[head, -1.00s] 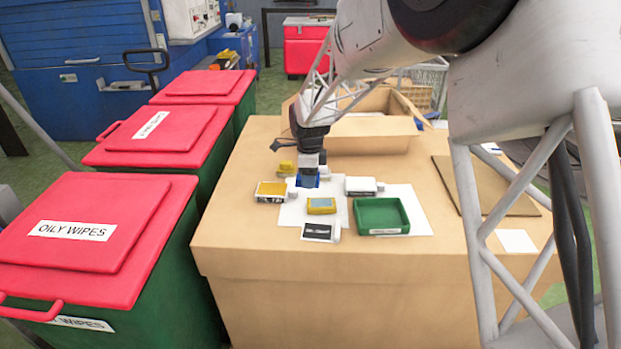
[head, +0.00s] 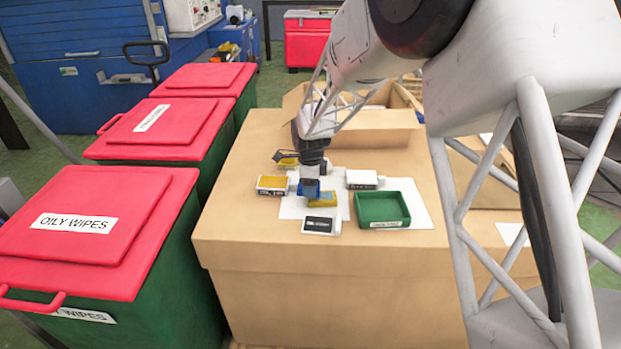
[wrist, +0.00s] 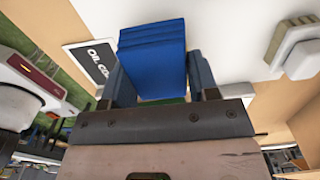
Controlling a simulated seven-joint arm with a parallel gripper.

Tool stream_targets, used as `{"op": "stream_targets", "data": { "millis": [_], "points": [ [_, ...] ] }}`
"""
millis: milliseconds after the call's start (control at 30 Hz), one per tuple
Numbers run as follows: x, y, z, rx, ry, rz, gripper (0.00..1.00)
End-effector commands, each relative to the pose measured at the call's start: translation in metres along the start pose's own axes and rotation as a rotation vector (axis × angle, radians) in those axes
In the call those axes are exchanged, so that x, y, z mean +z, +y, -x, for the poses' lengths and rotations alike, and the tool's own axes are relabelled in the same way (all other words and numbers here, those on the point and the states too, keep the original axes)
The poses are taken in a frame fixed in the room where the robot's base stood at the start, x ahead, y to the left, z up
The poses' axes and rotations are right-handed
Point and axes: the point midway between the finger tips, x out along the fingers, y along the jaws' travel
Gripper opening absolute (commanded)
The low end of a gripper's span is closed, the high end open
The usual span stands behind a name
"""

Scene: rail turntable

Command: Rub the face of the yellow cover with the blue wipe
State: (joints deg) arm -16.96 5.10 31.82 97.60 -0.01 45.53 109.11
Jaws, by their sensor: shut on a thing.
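The yellow cover (head: 327,199) lies on a white sheet (head: 291,209) on the tan worktop. My gripper (head: 310,180) points down and is shut on the blue wipe (head: 304,189). The wipe overlaps the left part of the cover in the head view; I cannot tell whether it touches its face. In the wrist view the folded wipe (wrist: 153,55) sits between both fingers and hides nearly all of what lies beneath it.
A green tray (head: 383,222) stands right of the cover. A white block (head: 361,179) is behind right, a yellow-topped box (head: 273,184) at left, a dark-labelled card (head: 320,223) in front. An open carton (head: 375,119) stands behind. Red-lidded bins (head: 105,215) line the left.

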Motion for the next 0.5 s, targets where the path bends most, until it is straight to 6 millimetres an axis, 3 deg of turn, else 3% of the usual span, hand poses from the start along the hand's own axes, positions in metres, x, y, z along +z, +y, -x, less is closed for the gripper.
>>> {"op": "stream_targets", "data": {
  "millis": [167,500],
  "points": [
    [-0.001,0.0,-0.02,0.001,0.0,0.0,0.36],
    [-0.033,-0.004,-0.018,-0.001,0.0,-0.002,0.32]
  ]
}}
